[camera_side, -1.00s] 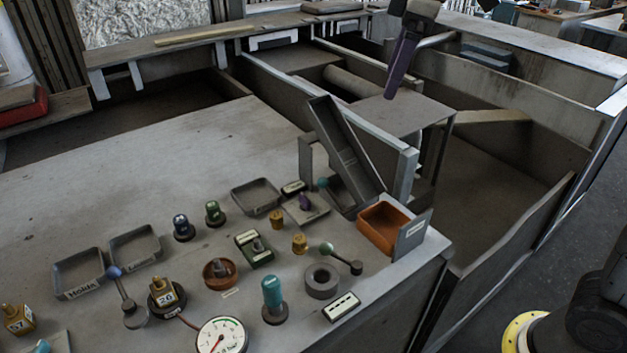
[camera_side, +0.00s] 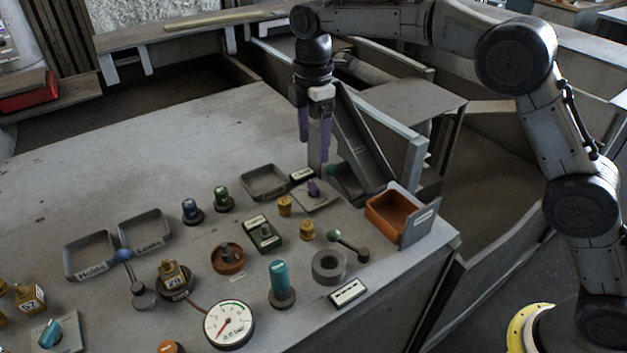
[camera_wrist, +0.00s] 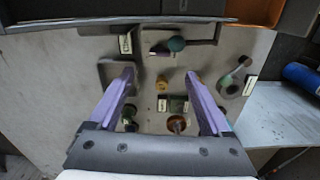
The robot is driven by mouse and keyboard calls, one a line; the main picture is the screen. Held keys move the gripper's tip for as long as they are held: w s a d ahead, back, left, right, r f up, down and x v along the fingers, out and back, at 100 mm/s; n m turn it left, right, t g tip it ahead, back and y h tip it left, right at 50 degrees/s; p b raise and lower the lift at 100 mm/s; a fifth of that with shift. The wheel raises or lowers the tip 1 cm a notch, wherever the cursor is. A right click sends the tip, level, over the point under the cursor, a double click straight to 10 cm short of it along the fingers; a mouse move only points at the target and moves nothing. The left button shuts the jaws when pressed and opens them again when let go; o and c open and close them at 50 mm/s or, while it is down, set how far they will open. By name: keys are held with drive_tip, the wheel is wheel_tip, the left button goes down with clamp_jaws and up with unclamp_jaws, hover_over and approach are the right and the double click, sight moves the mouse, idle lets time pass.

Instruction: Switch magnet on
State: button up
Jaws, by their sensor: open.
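No control can be read as the magnet switch; the small labels are illegible. Candidates on the grey bench are a purple-knobbed switch (camera_side: 313,188) on a square plate, a dark green box (camera_side: 264,236) with a short knob, and a lever with a green ball (camera_side: 334,234). The green box also shows in the wrist view (camera_wrist: 178,104). My gripper (camera_side: 315,142), with purple fingers, points down above the bench behind the purple-knobbed switch. It is open and empty. In the wrist view its fingers (camera_wrist: 160,78) are spread wide above the controls, touching none.
A sloped dark chute (camera_side: 362,150) stands right beside my gripper. An orange bin (camera_side: 391,214) is at the bench's right edge. Upright knobs, a teal handle (camera_side: 279,280) and a gauge (camera_side: 229,324) crowd the front. The bench's left rear is clear.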

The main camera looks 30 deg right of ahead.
sight(313, 184)
wheel_tip(313, 184, down, 11)
drive_tip(key=shift+r, duration=0.1)
idle(0.4)
clamp_jaws()
drive_tip(key=shift+m, duration=3.1)
unclamp_jaws()
